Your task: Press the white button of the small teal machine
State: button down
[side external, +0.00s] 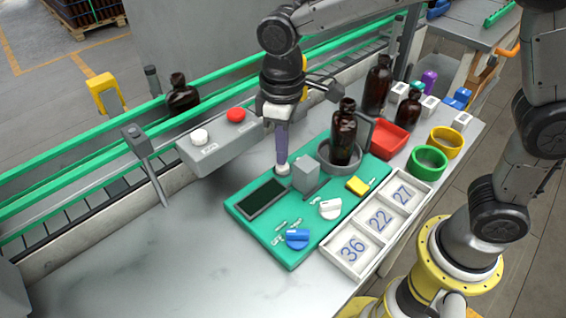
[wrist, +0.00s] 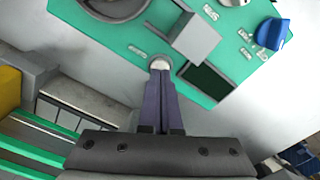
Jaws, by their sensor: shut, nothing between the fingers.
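The small teal machine (side external: 292,257) is a flat teal panel on the grey table, with a dark screen, a grey block, a white knob and a blue knob. Its round white button (side external: 283,170) is at the panel's back edge, beside the grey block; it also shows in the wrist view (wrist: 160,63). My gripper (side external: 282,160) points down with its purple fingers shut and empty. The fingertips are right at the button and partly cover it. I cannot tell whether they touch it or whether it is pushed in.
An amber bottle (side external: 344,138) stands in the panel's round grey holder, close right of my gripper. A grey box (side external: 215,151) with another white button and a red one is at left. Red (side external: 388,138) and green (side external: 427,163) bowls stand at right. The table's front left is clear.

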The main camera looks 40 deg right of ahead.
jog(key=shift+f, duration=0.75)
dwell(0.3)
jog(key=shift+r, duration=3.55)
jog(key=shift+d, duration=0.1)
